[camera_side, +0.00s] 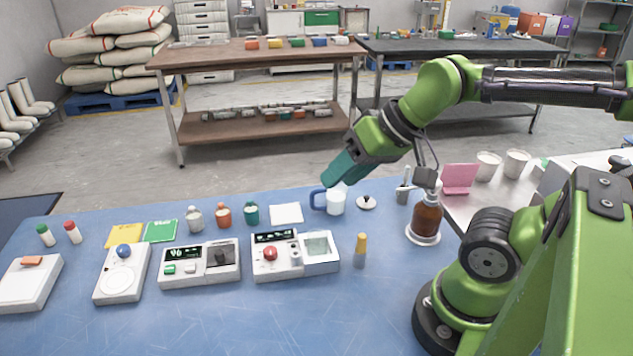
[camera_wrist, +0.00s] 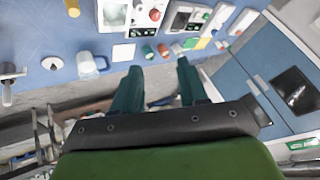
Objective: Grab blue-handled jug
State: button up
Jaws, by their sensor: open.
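The jug (camera_side: 336,204) is white with a blue handle (camera_side: 317,199) on its left side. It stands upright on the blue table, near the far edge. My gripper (camera_side: 338,176) has teal fingers and is above the jug in the side view, pointing down and to the left. In the wrist view the jug (camera_wrist: 86,66) lies to the left of my gripper (camera_wrist: 159,68). The two fingers are spread apart there with nothing between them, and they do not touch the jug.
A small lid with a dark knob (camera_side: 366,203) lies right of the jug, and a white square (camera_side: 286,213) lies left. A white machine with a red knob (camera_side: 295,256) stands in front. An amber bottle (camera_side: 426,219) stands further right.

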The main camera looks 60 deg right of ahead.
jog(key=n+g+h, duration=0.2)
jog(key=n+g, duration=0.5)
jog(key=n, duration=0.3)
send_over(312, 199)
notch_tip(312, 199, down, 7)
jog(key=n, duration=0.5)
jog(key=f, duration=1.5)
jog(key=shift+w+d+f, duration=0.15)
jog(key=shift+d+f, duration=0.15)
grip_shut()
